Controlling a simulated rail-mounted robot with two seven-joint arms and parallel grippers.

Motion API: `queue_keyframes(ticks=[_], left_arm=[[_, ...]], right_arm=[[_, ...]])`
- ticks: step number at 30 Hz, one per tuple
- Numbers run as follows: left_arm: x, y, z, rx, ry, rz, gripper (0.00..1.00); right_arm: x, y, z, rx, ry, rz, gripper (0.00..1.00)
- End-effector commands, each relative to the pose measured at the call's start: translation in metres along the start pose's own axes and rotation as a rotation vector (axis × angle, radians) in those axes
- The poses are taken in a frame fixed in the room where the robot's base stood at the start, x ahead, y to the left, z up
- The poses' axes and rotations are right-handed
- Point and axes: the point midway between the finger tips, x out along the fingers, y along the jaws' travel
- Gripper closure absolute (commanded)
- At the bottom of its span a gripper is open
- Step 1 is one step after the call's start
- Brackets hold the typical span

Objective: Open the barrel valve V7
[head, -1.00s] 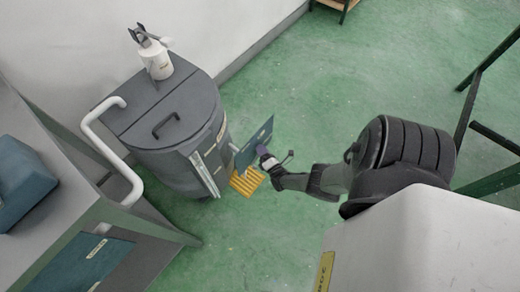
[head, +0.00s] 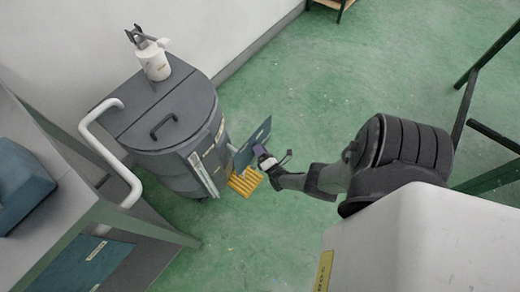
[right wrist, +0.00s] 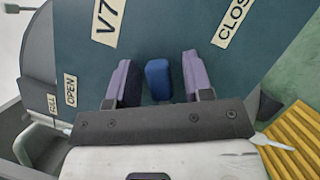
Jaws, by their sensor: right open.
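The grey barrel (head: 175,150) stands against the wall. A teal valve plate (head: 262,132) is at its right side. In the right wrist view the plate (right wrist: 190,25) carries the labels V7 (right wrist: 107,20), OPEN (right wrist: 70,90) and a partly cut-off CLOS... (right wrist: 232,20). A blue valve handle (right wrist: 158,80) shows in front of the plate. My right gripper (head: 262,153) is at the plate. In its wrist view the open purple fingers (right wrist: 157,78) stand on both sides of the handle, with gaps. My left gripper is out of view.
A yellow slatted piece (head: 245,181) is below the plate. A white pipe (head: 95,135) bends beside the barrel, and a white canister (head: 155,62) stands on its lid. A grey bench (head: 150,222) is at the left. Green floor (head: 300,85) is clear behind my right arm.

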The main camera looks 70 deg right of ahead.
Motion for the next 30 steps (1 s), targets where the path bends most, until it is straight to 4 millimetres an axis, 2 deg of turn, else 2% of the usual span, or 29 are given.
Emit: queue_keyframes(ticks=[5, 8, 11, 21, 30], left_arm=[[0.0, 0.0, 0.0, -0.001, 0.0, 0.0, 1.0], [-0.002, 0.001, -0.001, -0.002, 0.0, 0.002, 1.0], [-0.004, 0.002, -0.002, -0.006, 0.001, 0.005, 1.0], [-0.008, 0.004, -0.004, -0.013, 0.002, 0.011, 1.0], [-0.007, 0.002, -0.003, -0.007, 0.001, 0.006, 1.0]], right_arm=[[-0.002, 0.0, 0.0, 0.0, 0.001, 0.0, 0.53], [-0.009, 0.0, 0.0, -0.001, 0.002, -0.002, 0.53], [-0.024, 0.0, 0.0, -0.001, 0.002, -0.004, 0.53], [-0.091, 0.0, 0.0, 0.0, 0.002, -0.004, 0.53], [-0.129, -0.001, 0.0, -0.001, 0.0, -0.002, 0.53]])
